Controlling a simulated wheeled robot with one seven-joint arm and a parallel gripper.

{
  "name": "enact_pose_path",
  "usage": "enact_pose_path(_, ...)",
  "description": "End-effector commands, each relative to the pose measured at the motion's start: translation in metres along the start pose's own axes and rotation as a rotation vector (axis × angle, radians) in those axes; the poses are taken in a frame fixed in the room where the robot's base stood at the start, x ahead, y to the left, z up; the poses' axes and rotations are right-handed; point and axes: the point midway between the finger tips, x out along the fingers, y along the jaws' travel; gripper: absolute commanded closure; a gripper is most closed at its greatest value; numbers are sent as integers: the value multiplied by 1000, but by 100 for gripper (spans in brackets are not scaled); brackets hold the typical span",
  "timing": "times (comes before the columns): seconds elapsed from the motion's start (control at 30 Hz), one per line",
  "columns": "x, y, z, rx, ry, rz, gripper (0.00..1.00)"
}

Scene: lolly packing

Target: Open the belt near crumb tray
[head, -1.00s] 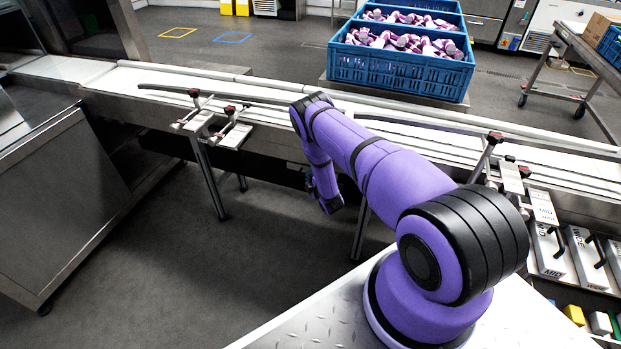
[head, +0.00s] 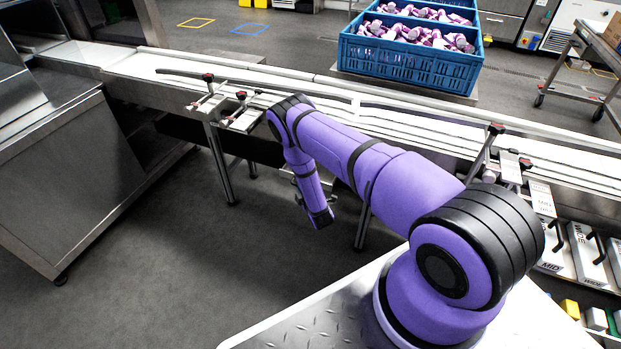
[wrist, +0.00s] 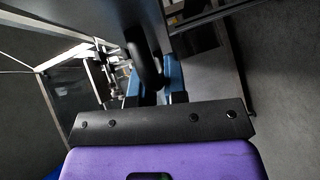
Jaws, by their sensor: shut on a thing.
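My gripper (head: 322,208) hangs low in front of the conveyor in the head view, small and partly hidden by my forearm. In the wrist view my gripper (wrist: 152,88) has blue fingers closed around a black curved handle (wrist: 146,62). The handle is fixed to a flat dark grey panel (wrist: 105,15), which looks like the crumb tray's front; I cannot tell for sure. The belt (head: 270,84) runs across the head view above a long dark panel (head: 215,142) under its frame. How far the tray is pulled out is not clear.
Metal support legs (head: 221,170) stand beneath the conveyor. A steel cabinet (head: 75,180) is on the left. Blue crates (head: 410,62) of wrapped lollies stand behind the belt. Tools with handles (head: 588,250) lie at the right. The floor (head: 190,260) in front is clear.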

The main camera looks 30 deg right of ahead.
Motion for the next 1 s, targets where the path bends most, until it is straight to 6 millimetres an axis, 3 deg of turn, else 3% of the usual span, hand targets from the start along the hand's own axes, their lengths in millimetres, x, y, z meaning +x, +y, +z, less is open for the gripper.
enact_pose_path(0.23,-23,-7,-22,0,-1,-2,100)
enact_pose_path(0.67,-26,-8,-25,0,-2,-1,100)
enact_pose_path(0.7,-26,-8,-25,0,-2,-1,80)
enact_pose_path(0.73,-26,-8,-25,0,-2,-1,77)
enact_pose_path(1.0,-27,-8,-25,0,-1,0,77)
